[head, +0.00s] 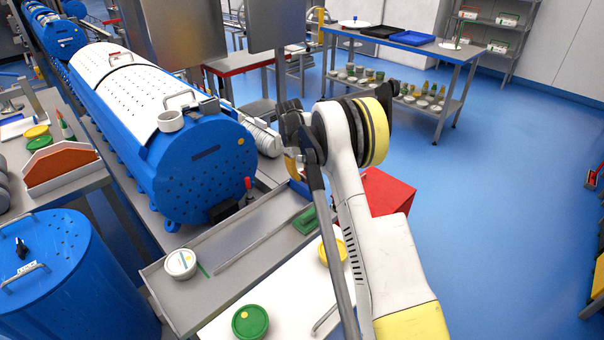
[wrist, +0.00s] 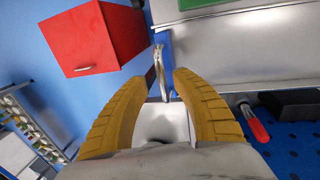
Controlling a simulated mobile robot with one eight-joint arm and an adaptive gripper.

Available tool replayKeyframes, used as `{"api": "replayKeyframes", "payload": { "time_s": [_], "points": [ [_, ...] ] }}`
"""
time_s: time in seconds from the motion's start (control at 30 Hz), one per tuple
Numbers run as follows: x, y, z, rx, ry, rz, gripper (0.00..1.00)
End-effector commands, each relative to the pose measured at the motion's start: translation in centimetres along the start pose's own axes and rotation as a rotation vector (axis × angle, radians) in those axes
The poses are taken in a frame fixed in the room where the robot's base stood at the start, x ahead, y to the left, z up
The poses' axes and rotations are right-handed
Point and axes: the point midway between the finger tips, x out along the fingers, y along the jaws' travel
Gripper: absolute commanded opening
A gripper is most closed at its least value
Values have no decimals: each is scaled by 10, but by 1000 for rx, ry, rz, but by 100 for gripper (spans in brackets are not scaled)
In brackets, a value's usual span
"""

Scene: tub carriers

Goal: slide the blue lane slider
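My gripper (wrist: 160,82) is open in the wrist view, its two yellow fingers apart. A thin metal piece (wrist: 159,70) shows in the gap between the fingertips; I cannot tell whether they touch it.
A red cabinet (head: 385,192) stands behind my arm. A red-handled lever (wrist: 255,125) sticks out beside the drum. A white tub (head: 181,263) and a green block (head: 305,220) are on the tray. Green-lidded (head: 250,321) and yellow-lidded (head: 332,251) tubs stand nearby.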

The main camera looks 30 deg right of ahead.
Motion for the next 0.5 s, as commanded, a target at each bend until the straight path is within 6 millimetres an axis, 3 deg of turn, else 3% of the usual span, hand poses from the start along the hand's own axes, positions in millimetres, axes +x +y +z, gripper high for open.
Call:
{"api": "replayKeyframes", "payload": {
  "time_s": [0.5],
  "points": [
    [-100, 0, 0, 0, 0, 0, 32]
  ]
}}
